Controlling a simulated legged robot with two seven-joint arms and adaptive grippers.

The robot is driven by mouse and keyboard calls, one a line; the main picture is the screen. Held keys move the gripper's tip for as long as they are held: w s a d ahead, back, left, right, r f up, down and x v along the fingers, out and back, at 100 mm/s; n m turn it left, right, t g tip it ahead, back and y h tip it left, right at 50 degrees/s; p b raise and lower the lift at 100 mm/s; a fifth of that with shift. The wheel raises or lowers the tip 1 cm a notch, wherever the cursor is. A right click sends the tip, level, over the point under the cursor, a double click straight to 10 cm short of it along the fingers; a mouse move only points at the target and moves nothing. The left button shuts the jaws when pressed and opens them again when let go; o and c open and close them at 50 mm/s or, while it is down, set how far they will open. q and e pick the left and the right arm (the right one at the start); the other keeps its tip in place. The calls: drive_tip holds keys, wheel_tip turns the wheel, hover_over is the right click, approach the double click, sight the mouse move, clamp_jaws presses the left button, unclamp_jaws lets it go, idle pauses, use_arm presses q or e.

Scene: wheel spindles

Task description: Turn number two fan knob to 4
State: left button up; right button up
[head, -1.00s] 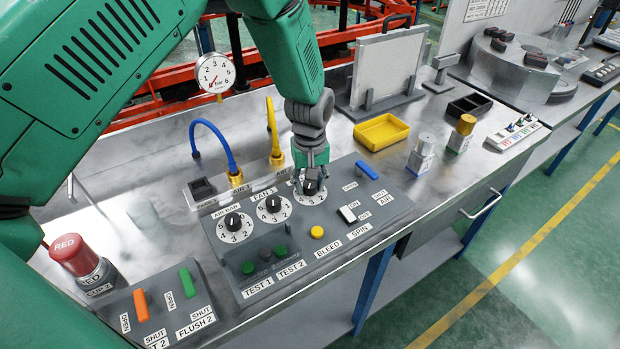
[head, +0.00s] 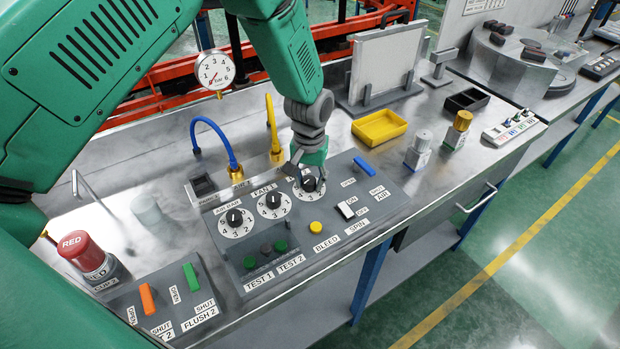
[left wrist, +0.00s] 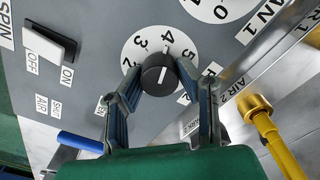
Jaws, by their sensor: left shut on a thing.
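The third dial knob from the left (head: 309,184) is black on a white numbered dial, right of the FAN 1 dial (head: 272,204). Its label is hidden by my gripper in the head view. My left gripper (head: 304,172) reaches down onto this knob from above. In the left wrist view the black knob (left wrist: 159,76) sits between the fingers of my gripper (left wrist: 165,88), which is shut on it. My right gripper is not in view.
A blue lever (head: 364,166), a white SPIN switch (head: 346,209) and a yellow BLEED button (head: 315,228) are close by on the panel. Behind stand a blue hose (head: 212,133) and a yellow hose (head: 272,124). A yellow tray (head: 379,126) is at right.

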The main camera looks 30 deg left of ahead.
sight(310, 178)
use_arm(q)
drive_tip(key=o, duration=1.1)
drive_tip(key=shift+o, duration=0.2)
wheel_tip(310, 178, up, 12)
drive_tip(key=shift+w, duration=0.1)
drive_tip(key=shift+f, duration=0.1)
